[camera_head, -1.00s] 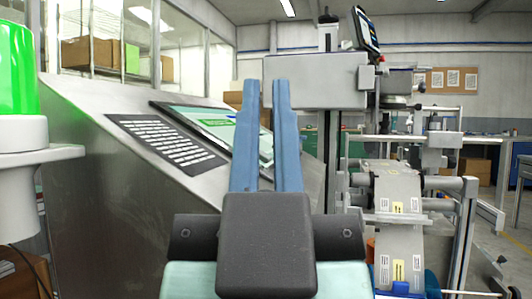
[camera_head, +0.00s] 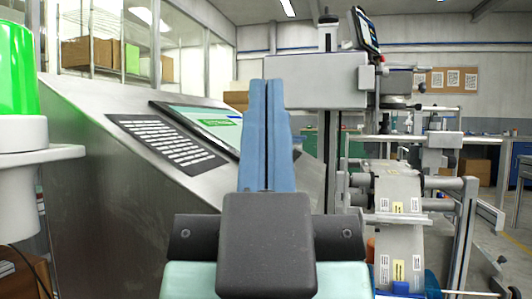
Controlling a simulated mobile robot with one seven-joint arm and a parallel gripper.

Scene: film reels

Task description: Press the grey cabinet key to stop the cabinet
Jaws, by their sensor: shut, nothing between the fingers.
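My gripper (camera_head: 266,84) is in the middle of the head view, its two long blue fingers together and empty, pointing away from me. Beyond and to the left stands a slanted steel cabinet (camera_head: 95,195). On its sloping face are a dark panel with rows of white keys (camera_head: 168,142) and a screen (camera_head: 215,122) with a green patch, whose right part is hidden behind the fingers. I cannot make out a separate grey key. Whether the fingertips touch the cabinet cannot be told.
A green lamp (camera_head: 18,75) on a white stand is close at the left edge. A labelling machine (camera_head: 318,82) with a web of labels (camera_head: 398,205) stands at the right. Boxes (camera_head: 90,55) sit behind glass at the back left.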

